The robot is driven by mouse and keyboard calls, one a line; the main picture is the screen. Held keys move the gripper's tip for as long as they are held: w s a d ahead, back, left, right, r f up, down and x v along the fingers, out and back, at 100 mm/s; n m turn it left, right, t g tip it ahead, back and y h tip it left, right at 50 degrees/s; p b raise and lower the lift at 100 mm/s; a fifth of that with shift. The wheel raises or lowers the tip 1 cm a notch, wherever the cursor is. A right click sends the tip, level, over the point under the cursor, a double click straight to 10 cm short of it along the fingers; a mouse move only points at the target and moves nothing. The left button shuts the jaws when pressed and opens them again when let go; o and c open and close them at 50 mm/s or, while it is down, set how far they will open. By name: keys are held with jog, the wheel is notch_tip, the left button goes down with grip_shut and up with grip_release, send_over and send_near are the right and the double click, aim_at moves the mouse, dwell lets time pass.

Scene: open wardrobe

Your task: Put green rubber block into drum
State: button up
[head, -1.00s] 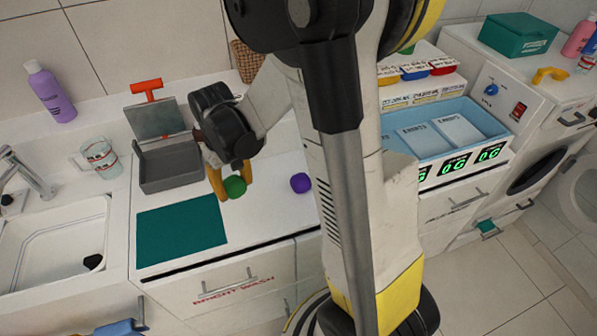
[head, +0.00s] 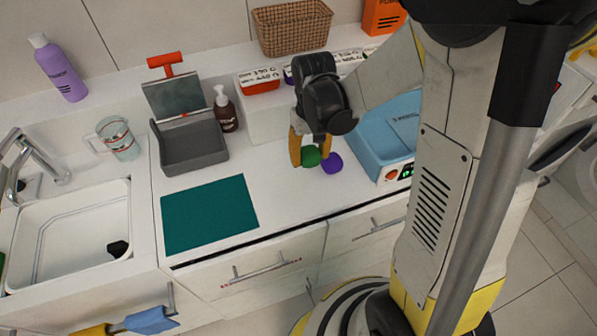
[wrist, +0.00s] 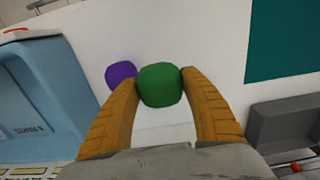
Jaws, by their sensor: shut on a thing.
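The green rubber block (head: 311,156) is a rounded green lump between the fingertips of my gripper (head: 311,152). In the wrist view the green block (wrist: 160,85) sits between the two yellow fingers (wrist: 160,88), which are shut on it. It is over the white counter beside a purple block (head: 332,163); I cannot tell its exact height or whether the two touch. The purple block (wrist: 120,74) shows just left of it in the wrist view. A dark round front (head: 565,142), perhaps the drum's door, shows at the far right, partly hidden by my arm; its inside is not visible.
A grey open box (head: 193,150) and a teal mat (head: 210,215) lie to the left, with a sink (head: 70,235) beyond. A wicker basket (head: 290,28) stands behind. The counter's front middle is clear.

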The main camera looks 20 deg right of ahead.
aim_at(296, 177)
jog(key=a+f, duration=0.1)
jog(key=w+a+f, duration=0.1)
jog(key=a, duration=0.1)
jog(key=shift+a+f+b, duration=0.1)
jog(key=shift+a+b, duration=0.05)
jog(key=shift+b, duration=0.25)
jog(key=shift+f+b, duration=0.9)
jog(key=shift+f, duration=1.05)
jog(key=shift+f, duration=0.15)
jog(key=o, duration=1.2)
